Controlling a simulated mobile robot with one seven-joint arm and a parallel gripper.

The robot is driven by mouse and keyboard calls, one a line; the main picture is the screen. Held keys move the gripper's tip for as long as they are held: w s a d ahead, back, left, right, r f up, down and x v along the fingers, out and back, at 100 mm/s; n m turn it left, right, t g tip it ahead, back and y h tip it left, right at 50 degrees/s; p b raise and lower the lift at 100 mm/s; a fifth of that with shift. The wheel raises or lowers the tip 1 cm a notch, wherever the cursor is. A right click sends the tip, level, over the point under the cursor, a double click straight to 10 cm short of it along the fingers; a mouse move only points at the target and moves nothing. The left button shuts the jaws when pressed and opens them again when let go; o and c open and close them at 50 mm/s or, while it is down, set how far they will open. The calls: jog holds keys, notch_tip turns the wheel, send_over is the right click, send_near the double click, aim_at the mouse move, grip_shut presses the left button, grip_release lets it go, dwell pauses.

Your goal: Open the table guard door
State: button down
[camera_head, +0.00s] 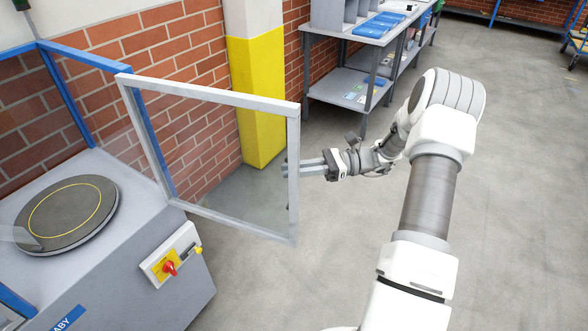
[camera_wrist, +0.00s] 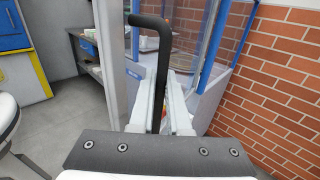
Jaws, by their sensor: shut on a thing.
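The guard door (camera_head: 291,200) is a clear panel in a light grey frame. In the head view it stands swung out from the blue-framed machine (camera_head: 185,290), with its hinge side at the blue post. My gripper (camera_head: 300,168) is at the door's free edge, at about mid-height, with its fingertips partly hidden by the frame. In the wrist view my gripper (camera_wrist: 158,105) is shut on a black bent handle (camera_wrist: 162,50). The door frame (camera_wrist: 110,60) runs upright beside the handle on the left.
A round turntable (camera_head: 105,200) sits on the machine top. A control box with a red knob (camera_head: 170,267) is on its front. A yellow and white pillar (camera_head: 258,100) stands behind the door. A grey workbench (camera_head: 340,80) is at the back. The floor on the right is clear.

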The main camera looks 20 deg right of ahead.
jog(key=c, duration=0.9)
grip_release()
jog(key=s+d, duration=0.1)
jog(key=d, duration=0.4)
jog(key=s+d+b, duration=0.1)
jog(key=d, duration=0.5)
jog(key=s+d+b, duration=0.1)
jog(key=d, duration=0.5)
